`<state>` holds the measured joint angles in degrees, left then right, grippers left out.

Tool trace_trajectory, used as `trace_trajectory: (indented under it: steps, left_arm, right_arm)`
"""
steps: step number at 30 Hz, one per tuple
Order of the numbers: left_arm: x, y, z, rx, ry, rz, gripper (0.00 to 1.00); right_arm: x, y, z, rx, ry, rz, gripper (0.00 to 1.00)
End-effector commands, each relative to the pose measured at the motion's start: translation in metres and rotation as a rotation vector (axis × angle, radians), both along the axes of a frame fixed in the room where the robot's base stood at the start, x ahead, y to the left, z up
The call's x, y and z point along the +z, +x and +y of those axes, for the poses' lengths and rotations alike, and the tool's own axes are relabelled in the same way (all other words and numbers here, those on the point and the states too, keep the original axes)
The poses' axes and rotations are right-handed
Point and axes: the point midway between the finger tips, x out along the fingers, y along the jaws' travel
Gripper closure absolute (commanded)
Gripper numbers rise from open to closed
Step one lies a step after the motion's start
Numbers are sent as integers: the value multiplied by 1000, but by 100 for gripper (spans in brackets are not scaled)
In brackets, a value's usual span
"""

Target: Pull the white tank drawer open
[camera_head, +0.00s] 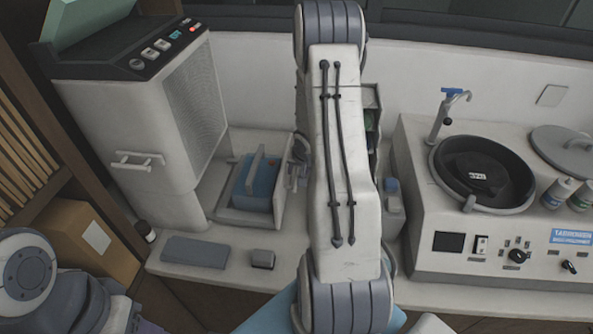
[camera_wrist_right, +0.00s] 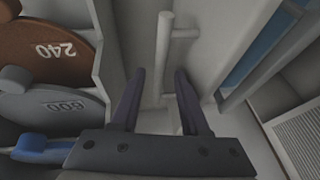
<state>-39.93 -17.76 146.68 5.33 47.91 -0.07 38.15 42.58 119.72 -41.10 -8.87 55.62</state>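The white tank drawer (camera_head: 228,214) stands out beside the white press cabinet, with a blue tank (camera_head: 254,188) with a handle inside it. In the right wrist view a white bar handle (camera_wrist_right: 162,60) sits on a pale panel (camera_wrist_right: 215,35), with blue showing at the right. My right gripper (camera_wrist_right: 160,75) is open; its two dark fingers lie either side of the bar, with gaps visible. In the head view my right gripper (camera_head: 298,160) is mostly hidden behind my right arm, beside the drawer's right end. My left gripper is out of view.
The press cabinet (camera_head: 120,130) has another bar handle and a grille. A rack holds discs (camera_wrist_right: 50,50) close to the wrist view's left side. A grinder (camera_head: 440,215) stands right. A grey pad (camera_head: 195,252) and small block (camera_head: 263,259) lie in front of the drawer.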

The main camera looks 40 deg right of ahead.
Motion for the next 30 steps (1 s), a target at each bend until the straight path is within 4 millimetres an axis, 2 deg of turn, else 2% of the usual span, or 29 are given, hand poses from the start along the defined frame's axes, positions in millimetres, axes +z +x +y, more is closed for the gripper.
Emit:
trace_trajectory:
  steps: [11,24,30]
  left_arm:
    - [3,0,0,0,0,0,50]
    - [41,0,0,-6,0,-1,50]
    - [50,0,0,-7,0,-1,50]
  right_arm:
    - [6,-1,1,0,-1,-1,53]
    - [80,-32,14,0,-1,-1,53]
    - [94,-39,18,0,0,0,53]
